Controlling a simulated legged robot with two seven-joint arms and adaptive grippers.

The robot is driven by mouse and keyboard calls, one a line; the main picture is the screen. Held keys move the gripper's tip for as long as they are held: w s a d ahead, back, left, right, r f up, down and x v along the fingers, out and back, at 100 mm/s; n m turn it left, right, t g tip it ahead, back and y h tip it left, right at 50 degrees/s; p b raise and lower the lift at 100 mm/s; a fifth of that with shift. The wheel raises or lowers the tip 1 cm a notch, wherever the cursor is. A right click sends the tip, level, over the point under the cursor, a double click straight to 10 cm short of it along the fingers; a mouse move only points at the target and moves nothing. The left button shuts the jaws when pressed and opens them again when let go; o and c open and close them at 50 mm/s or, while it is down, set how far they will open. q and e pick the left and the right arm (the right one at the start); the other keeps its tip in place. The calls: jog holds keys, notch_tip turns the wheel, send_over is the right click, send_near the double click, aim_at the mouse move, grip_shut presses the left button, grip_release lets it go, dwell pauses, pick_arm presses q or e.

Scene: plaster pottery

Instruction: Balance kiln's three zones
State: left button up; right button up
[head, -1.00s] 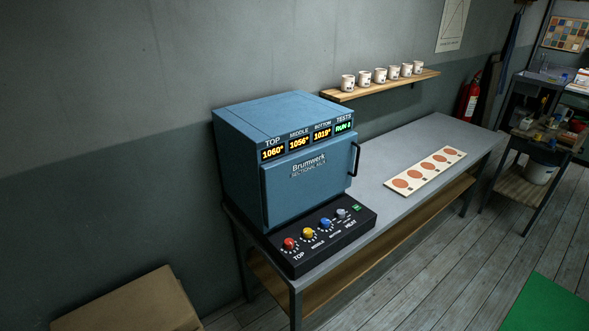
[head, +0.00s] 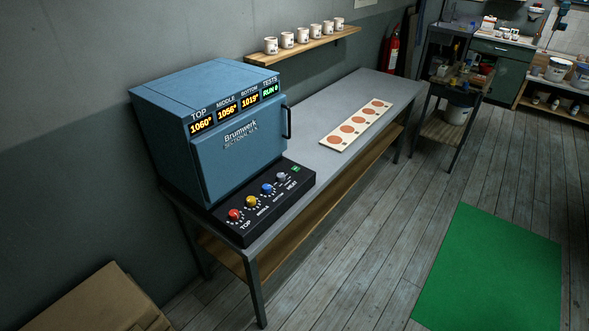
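The blue kiln (head: 165,130) stands on the grey bench (head: 372,88) with its door (head: 235,150) shut. Its displays read TOP 1060° (head: 202,124), MIDDLE 1056° (head: 227,111), BOTTOM 1019° (head: 249,100) and a green TESTS display (head: 270,90) reading RUN 0. The black control panel (head: 262,214) in front carries a red TOP knob (head: 234,215), a yellow MIDDLE knob (head: 251,202), a blue BOTTOM knob (head: 267,189), a grey HEAT knob (head: 281,177) and a small green button (head: 295,169). Neither of my grippers is in the head view.
A pale board (head: 378,108) with several terracotta discs lies on the bench. Several white cups (head: 302,35) stand on the wall shelf (head: 318,44). A cardboard box (head: 95,305) sits at lower left. A cart (head: 440,130) stands beyond the bench. The wooden floor and green mat (head: 492,270) are clear.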

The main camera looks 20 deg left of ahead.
pick_arm(q)
grip_shut()
dwell(0.3)
dwell(1.2)
